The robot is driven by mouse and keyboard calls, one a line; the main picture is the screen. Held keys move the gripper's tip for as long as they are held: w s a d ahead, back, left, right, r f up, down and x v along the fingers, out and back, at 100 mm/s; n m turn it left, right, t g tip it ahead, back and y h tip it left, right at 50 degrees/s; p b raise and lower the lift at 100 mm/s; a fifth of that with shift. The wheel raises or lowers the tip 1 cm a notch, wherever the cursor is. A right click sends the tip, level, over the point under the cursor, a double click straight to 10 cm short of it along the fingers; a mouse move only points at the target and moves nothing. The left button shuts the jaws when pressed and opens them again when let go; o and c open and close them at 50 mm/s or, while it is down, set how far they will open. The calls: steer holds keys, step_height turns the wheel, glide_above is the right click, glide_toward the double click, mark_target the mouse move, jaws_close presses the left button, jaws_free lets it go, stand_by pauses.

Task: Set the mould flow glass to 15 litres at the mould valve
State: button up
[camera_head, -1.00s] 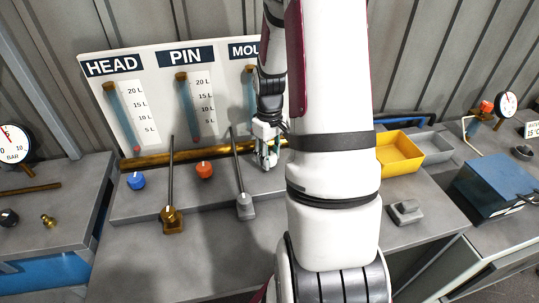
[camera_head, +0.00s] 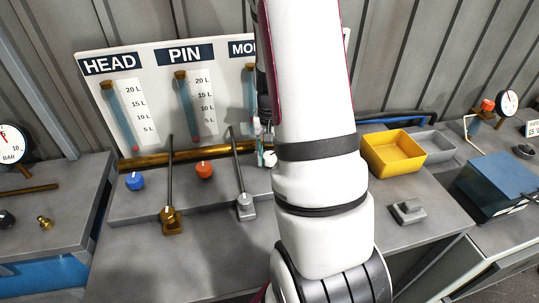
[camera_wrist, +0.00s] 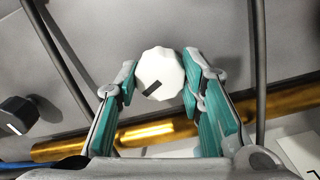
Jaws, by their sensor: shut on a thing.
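The mould valve is a white scalloped knob (camera_wrist: 160,72) with a black pointer mark; a small part of it shows in the head view (camera_head: 269,159). My gripper (camera_wrist: 158,80) is shut on it, one teal-padded finger on each side. The pointer mark lies at the knob's lower left in the wrist view. The mould flow glass (camera_head: 249,95) is on the white board under the partly covered MOULD sign (camera_head: 242,48). My arm hides its scale, and I cannot read its level. In the head view my arm hides most of my gripper.
The HEAD glass (camera_head: 120,115) and PIN glass (camera_head: 187,105) stand to the left, above a blue knob (camera_head: 135,181) and an orange knob (camera_head: 204,170). Two upright levers (camera_head: 170,180) (camera_head: 238,175) rise nearby. A brass pipe (camera_wrist: 150,130) runs behind. A yellow bin (camera_head: 393,155) is at right.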

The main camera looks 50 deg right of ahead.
steer(key=shift+m, duration=0.5)
steer(key=o, duration=1.2)
steer(key=shift+c, duration=0.2)
step_height(320, 180, up, 12)
